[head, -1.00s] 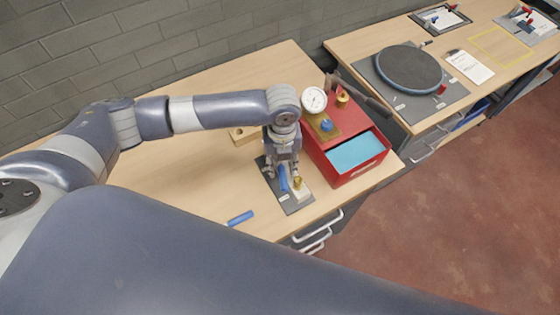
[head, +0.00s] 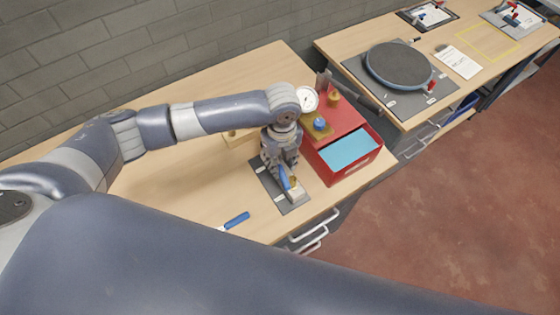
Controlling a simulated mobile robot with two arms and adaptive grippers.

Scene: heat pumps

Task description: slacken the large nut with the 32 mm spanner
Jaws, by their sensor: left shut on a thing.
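My left gripper (head: 282,168) points down over the dark grey mat (head: 268,184) near the bench's front edge. It is shut on a blue-handled tool (head: 284,179), which looks like the spanner; its size marking cannot be read. A brass nut or fitting (head: 294,182) stands on a pale block (head: 297,192) on the mat, just right of the blue handle. I cannot tell whether the spanner's jaw is around the nut or beside it, because the gripper and handle cover that spot. My right gripper is not in view.
A red box (head: 350,168) with a light blue interior, gauge (head: 306,98) and brass fittings stands close right of my gripper. Another blue-handled tool (head: 237,219) lies on the bench to the left. A wooden block (head: 238,138) is behind. The left bench top is largely clear.

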